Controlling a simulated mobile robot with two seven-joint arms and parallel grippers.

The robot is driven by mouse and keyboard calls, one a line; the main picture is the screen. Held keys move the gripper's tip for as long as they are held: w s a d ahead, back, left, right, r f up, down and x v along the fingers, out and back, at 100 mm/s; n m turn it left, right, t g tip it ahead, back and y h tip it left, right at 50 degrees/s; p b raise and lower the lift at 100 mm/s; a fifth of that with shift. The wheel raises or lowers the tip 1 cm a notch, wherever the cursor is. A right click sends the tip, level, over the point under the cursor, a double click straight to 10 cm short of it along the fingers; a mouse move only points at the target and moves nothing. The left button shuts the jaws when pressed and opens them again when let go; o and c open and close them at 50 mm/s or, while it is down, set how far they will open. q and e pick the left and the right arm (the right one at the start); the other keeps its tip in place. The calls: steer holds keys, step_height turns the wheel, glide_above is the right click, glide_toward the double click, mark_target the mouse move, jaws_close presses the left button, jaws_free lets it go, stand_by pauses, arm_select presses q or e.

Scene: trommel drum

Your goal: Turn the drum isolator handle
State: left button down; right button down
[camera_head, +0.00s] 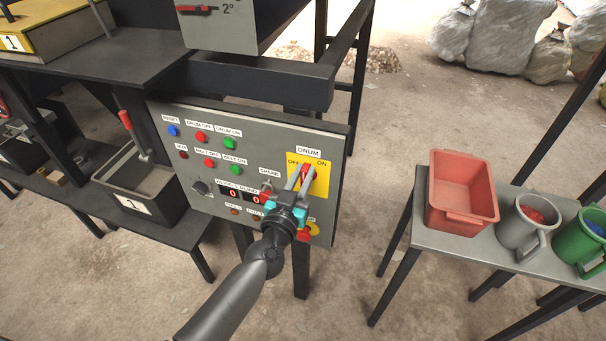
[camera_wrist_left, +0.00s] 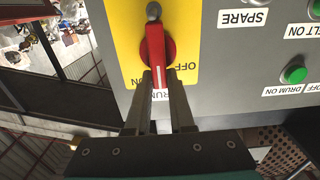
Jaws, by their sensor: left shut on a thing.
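The drum isolator handle (camera_wrist_left: 156,45) is a red lever with a white line, on a round red base on a yellow plate (camera_wrist_left: 186,22). In the left wrist view, which shows the panel upside down, the lever runs nearly straight toward the DRUM label, beside the OFF mark. The ON mark is clear in the head view. My left gripper (camera_wrist_left: 160,78) is shut on the lever's end, one finger on each side. In the head view the gripper (camera_head: 300,178) reaches the plate from below and partly covers the handle. My right gripper is not in view.
The grey control panel (camera_head: 220,172) carries several buttons, a black knob (camera_head: 202,188) and a display. A red-and-yellow stop button (camera_head: 312,229) sits below the gripper. A red bin (camera_head: 462,215) and mugs stand on a table at the right. Open floor lies between.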

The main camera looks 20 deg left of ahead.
arm_select(q)
steer(key=shift+a+n, duration=0.1)
steer(key=shift+n, duration=0.2)
steer(key=f+n+b, duration=0.1)
steer(key=n, duration=0.4)
steer(key=a+n+b, duration=0.1)
steer(key=n, duration=0.5)
steer(key=a+f+n+b, duration=0.1)
steer(key=n+b, duration=0.1)
steer(key=n, duration=0.4)
steer(key=shift+a+f, duration=0.25)
steer(key=shift+f, duration=0.1)
steer(key=shift+n, duration=0.3)
steer(key=c, duration=0.8)
jaws_free()
steer(key=s, duration=1.5)
steer(key=shift+a, duration=0.25)
